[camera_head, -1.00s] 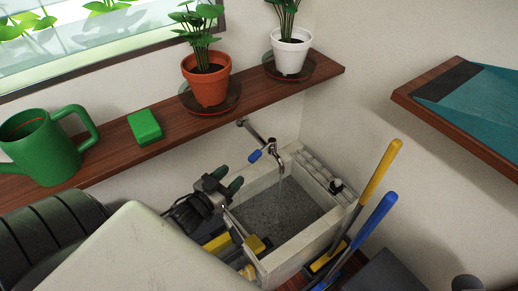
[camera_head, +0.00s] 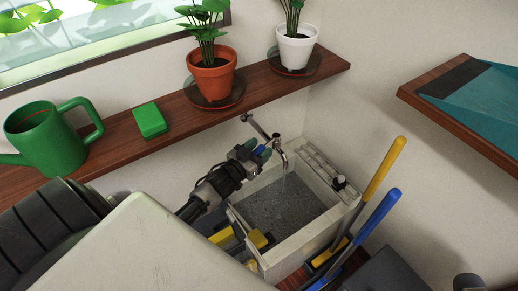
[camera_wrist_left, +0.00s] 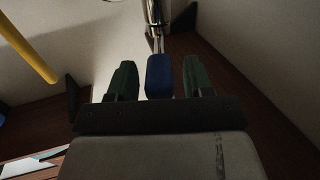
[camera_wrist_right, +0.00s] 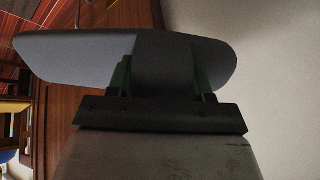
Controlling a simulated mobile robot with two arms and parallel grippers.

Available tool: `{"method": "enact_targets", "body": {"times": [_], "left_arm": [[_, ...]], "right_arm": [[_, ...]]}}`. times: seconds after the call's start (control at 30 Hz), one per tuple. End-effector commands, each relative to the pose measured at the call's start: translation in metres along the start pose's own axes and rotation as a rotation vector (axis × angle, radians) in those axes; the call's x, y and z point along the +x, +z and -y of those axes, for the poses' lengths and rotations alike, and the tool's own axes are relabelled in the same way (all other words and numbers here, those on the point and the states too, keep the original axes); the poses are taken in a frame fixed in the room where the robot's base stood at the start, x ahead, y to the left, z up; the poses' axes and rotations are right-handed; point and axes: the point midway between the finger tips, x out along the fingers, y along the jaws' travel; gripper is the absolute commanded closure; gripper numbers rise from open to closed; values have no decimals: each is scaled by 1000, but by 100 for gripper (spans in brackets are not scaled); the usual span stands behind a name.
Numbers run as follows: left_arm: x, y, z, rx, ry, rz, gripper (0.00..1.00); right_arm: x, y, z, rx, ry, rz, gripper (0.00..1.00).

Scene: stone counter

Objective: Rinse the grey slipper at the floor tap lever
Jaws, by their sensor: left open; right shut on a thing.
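The tap (camera_head: 281,156) is on the wall above a stone basin (camera_head: 292,252), and a stream of water falls from it into the basin. Its blue lever (camera_wrist_left: 159,77) lies between the green fingers of my left gripper (camera_wrist_left: 159,80), which is open around it. In the head view, the left gripper (camera_head: 257,152) is beside the tap at the basin's back left. My right gripper (camera_wrist_right: 163,78) is shut on the grey slipper (camera_wrist_right: 85,58), gripping its middle. The slipper and right gripper do not show in the head view.
A shelf (camera_head: 185,115) above the basin carries a green watering can (camera_head: 48,138), a green block (camera_head: 150,121) and two potted plants. Yellow (camera_head: 380,175) and blue (camera_head: 380,212) handles rise right of the basin. A wooden ledge (camera_head: 470,140) is farther right.

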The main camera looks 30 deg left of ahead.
Motion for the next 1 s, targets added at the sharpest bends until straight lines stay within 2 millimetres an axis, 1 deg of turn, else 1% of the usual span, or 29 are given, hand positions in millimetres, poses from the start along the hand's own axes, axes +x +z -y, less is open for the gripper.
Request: {"method": "enact_targets", "body": {"times": [0.03,0.3,0.37,0.57,0.67,0.8,1.0], "left_arm": [[0,0,0,0,0,0,50],[0,0,0,0,0,0,92],[0,0,0,0,0,0,100],[0,0,0,1,4,0,100],[0,-2,3,5,33,-2,100],[1,-2,11,10,114,-1,100],[3,1,20,8,237,-2,100]], "right_arm": [[0,0,0,0,-1,-1,75],[0,0,0,0,0,-1,75],[0,0,0,0,0,-1,75],[0,0,0,0,0,-1,75],[-2,-1,1,0,0,-1,75],[-5,-3,1,0,0,0,75],[-1,0,0,0,0,0,75]]}}
